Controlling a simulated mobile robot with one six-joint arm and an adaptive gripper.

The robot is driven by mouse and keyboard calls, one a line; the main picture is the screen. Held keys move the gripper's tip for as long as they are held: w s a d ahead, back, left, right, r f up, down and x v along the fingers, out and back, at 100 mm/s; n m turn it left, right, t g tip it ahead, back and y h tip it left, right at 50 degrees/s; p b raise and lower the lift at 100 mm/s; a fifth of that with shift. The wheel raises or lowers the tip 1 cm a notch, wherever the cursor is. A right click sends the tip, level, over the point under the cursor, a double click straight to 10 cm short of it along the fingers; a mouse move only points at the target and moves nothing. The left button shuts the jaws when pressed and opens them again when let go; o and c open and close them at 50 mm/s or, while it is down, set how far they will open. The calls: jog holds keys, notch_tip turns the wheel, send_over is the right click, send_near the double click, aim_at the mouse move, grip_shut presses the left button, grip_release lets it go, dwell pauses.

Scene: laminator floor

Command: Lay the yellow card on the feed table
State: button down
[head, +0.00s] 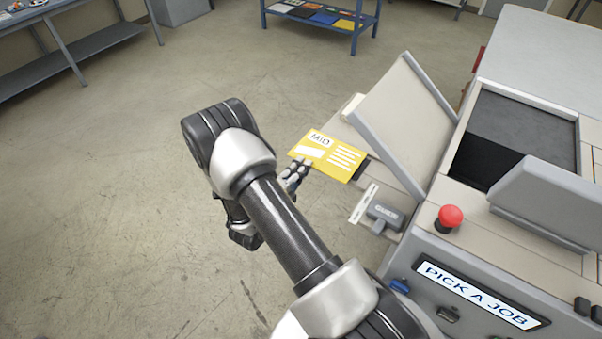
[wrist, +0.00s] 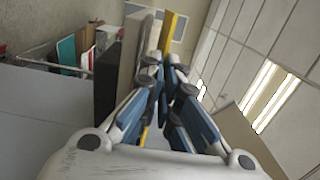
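The yellow card (head: 338,160), marked "MID" with white lines, shows face up in the head view, over or just beside the machine's beige feed table (head: 384,184). Whether it touches the table I cannot tell. My gripper (head: 297,173) is at the card's left near edge, with its fingers closed on that edge. In the wrist view the card (wrist: 169,32) shows nearly edge-on, standing out from between the fingertips of my gripper (wrist: 167,75). The card hides part of the feed table.
A raised grey-edged panel (head: 405,122) slants up right of the card. A grey guide block (head: 384,215) sits at the table's near side. A red button (head: 450,216) and a "PICK A JOB" display (head: 478,294) are to the right. A blue rack (head: 318,17) stands behind; floor at left is clear.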

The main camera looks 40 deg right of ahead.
jog(key=shift+f, duration=1.25)
jog(key=shift+f+b, duration=0.15)
jog(key=shift+b, duration=0.2)
jog(key=c, duration=1.8)
grip_release()
